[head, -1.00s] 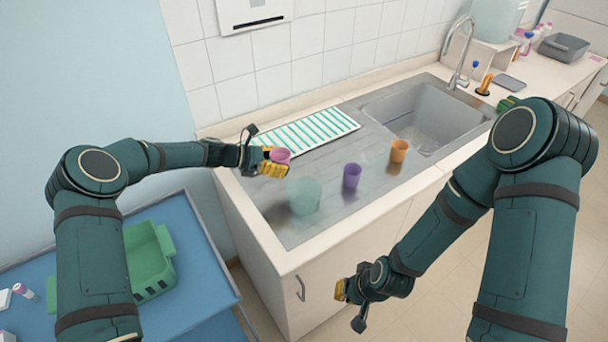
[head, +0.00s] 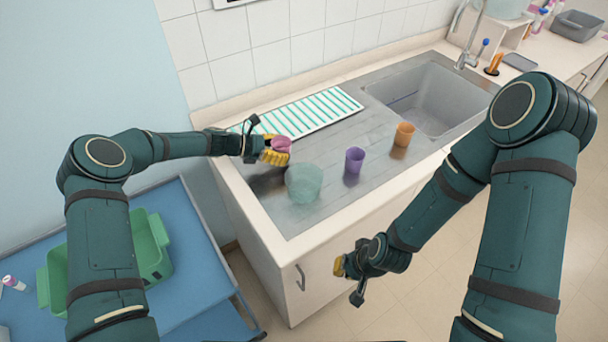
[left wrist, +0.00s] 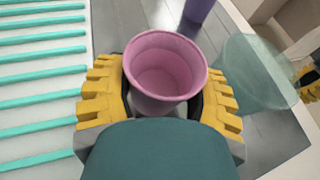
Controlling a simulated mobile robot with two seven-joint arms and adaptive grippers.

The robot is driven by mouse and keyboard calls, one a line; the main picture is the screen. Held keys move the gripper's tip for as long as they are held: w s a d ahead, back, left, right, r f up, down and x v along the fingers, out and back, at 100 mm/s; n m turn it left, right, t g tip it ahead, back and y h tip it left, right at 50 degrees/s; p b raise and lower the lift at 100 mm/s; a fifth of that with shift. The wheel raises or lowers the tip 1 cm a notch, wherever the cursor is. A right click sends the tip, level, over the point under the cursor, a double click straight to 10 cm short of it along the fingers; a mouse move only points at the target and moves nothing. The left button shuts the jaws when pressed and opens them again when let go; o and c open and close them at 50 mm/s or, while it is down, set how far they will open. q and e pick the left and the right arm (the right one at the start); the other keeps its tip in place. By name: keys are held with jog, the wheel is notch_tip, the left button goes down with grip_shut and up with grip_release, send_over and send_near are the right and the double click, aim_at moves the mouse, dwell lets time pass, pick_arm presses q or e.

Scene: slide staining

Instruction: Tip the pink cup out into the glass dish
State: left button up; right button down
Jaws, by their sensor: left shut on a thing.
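The pink cup (head: 281,144) is held in my left gripper (head: 276,150), which is shut around its sides. In the left wrist view the pink cup (left wrist: 165,68) shows its open rim between the yellow fingers, and its visible inside looks empty down to where I can see. The glass dish (head: 304,183), pale green and see-through, stands on the steel drainer just in front and to the right of the cup. It also shows at the right of the left wrist view (left wrist: 258,75). My right gripper (head: 342,266) hangs low in front of the cabinet, away from the counter.
A purple cup (head: 354,160) and an orange cup (head: 403,134) stand on the drainer right of the dish. A green-striped rack (head: 312,112) lies behind. The sink basin (head: 430,98) is at the right. A green crate (head: 150,250) sits on the blue table at left.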

aim_at(290, 144)
pick_arm(q)
jog(key=r, duration=0.1)
jog(key=r+p, duration=0.1)
jog(key=s+r+m, duration=0.1)
jog(key=shift+d+r+t+y+p, duration=0.3)
jog(key=shift+t+p, duration=0.1)
jog(key=shift+s+d+r+m+t+y+b, duration=0.2)
jog(key=shift+s+r+m, duration=0.1)
jog(key=shift+r+m, duration=0.1)
jog(key=shift+s+d+r+m+t+y+b, duration=0.2)
jog(key=shift+s+r+m, duration=0.1)
jog(key=shift+r, duration=0.1)
jog(key=shift+s+d+r+m+t+y+b, duration=0.35)
jog(key=shift+s+m+t+b, duration=0.2)
jog(key=shift+b, duration=0.45)
jog(key=shift+s, duration=0.1)
jog(key=shift+s+d+r+m+t+y+b, duration=0.3)
jog(key=shift+m+b, duration=0.2)
jog(key=shift+b, duration=0.4)
jog(key=shift+s+d+r+m+t+y+b, duration=0.15)
jog(key=shift+s+m+t+b, duration=0.25)
jog(key=shift+b, duration=0.45)
jog(key=shift+r+m, duration=0.25)
jog(key=shift+r+t+b, duration=0.15)
jog(key=shift+t+b, duration=0.2)
jog(key=shift+b, duration=0.25)
